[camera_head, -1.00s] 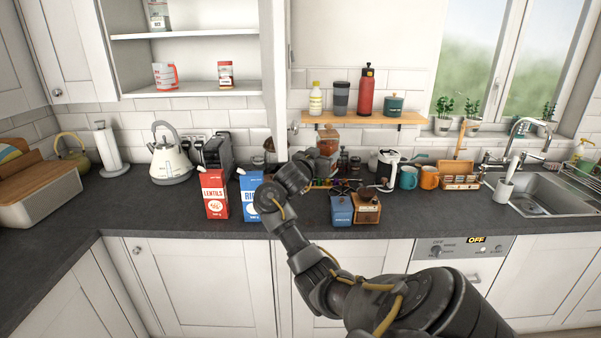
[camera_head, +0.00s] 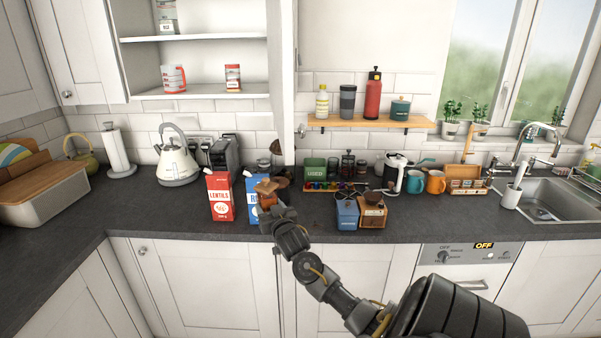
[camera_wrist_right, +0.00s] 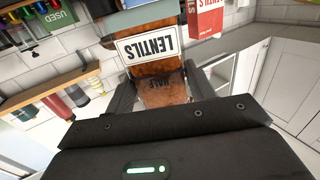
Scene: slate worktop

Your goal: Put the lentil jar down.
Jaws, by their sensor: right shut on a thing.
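The lentil jar (camera_head: 266,199), with orange-brown contents and a brown lid, is in my right gripper (camera_head: 274,212), in front of the blue carton. In the right wrist view its white LENTILS label (camera_wrist_right: 150,45) appears upside down, and the two dark fingers of the right gripper (camera_wrist_right: 160,92) are on either side of the jar. The gripper hides the jar's lower part in the head view, so I cannot tell whether its base touches the worktop. My left gripper is not in view.
A red lentils carton (camera_head: 220,199) stands just left of the jar, and a blue carton (camera_head: 252,184) is behind it. Bare worktop (camera_head: 150,211) lies left of the red carton.

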